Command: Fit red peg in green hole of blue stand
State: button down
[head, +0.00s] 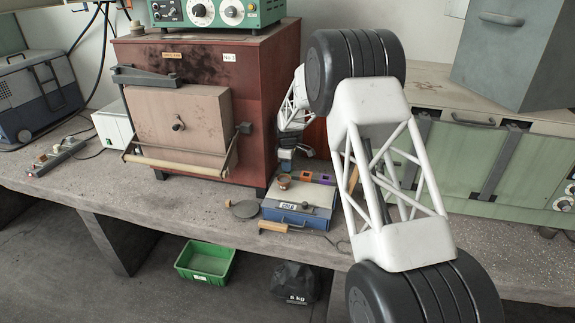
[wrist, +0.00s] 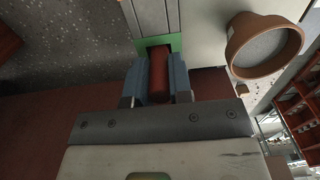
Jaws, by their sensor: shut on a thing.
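My gripper (wrist: 157,85) is shut on the red peg (wrist: 159,72), which lies between its two blue-grey fingers in the wrist view. The peg's far end overlaps the dark opening of the green hole (wrist: 174,43); I cannot tell whether it is inside or just in front. In the head view my gripper (head: 287,164) is small, at the back left of the blue stand (head: 290,216). The stand has a pale top with an orange and a purple hole along its back right. The peg and the green hole cannot be made out in the head view.
A brown clay pot (head: 284,182) stands on the stand close to my gripper; it also shows in the wrist view (wrist: 265,45). A red-brown furnace (head: 262,110) rises behind and left. A round dark paddle (head: 244,209) and a wooden-handled tool (head: 275,227) lie near the stand.

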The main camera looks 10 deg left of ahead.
jog(key=shift+f, duration=0.4)
jog(key=c, duration=0.9)
grip_release()
jog(key=shift+c, duration=0.2)
jog(key=shift+r, duration=0.1)
jog(key=shift+r, duration=3.8)
